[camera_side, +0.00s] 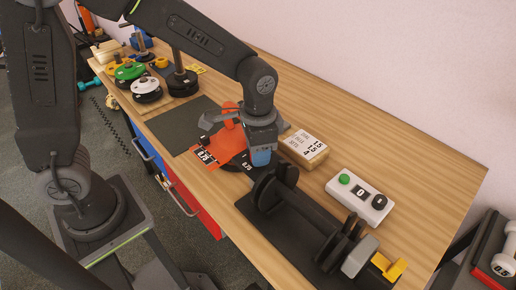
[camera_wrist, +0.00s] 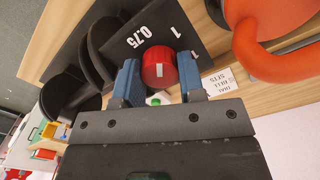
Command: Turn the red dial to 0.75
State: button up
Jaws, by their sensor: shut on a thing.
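The red dial (camera_wrist: 158,71) shows in the wrist view between the two blue fingers of my gripper (camera_wrist: 159,80). My gripper is shut on it. A small white mark is on the dial's face. The black panel (camera_wrist: 175,38) behind it bears the white figures 0.75 and 1. In the side view my gripper (camera_side: 262,157) is low over the bench, at the right edge of a black panel with 0.75 labels, and hides the dial. Which figure the dial points at I cannot tell.
An orange kettlebell-like thing (camera_side: 231,117) stands close behind my gripper. A labelled wooden block (camera_side: 304,148) and a white counter box (camera_side: 358,198) are to the right. Stacked plates (camera_side: 146,88) stand at the back left.

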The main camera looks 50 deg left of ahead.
jog(key=n, duration=0.7)
dwell(0.6)
jog(key=o, duration=0.9)
jog(key=r, duration=1.3)
jog(key=shift+w+a+r, duration=0.1)
jog(key=shift+a+r, duration=0.1)
jog(key=shift+r, duration=0.2)
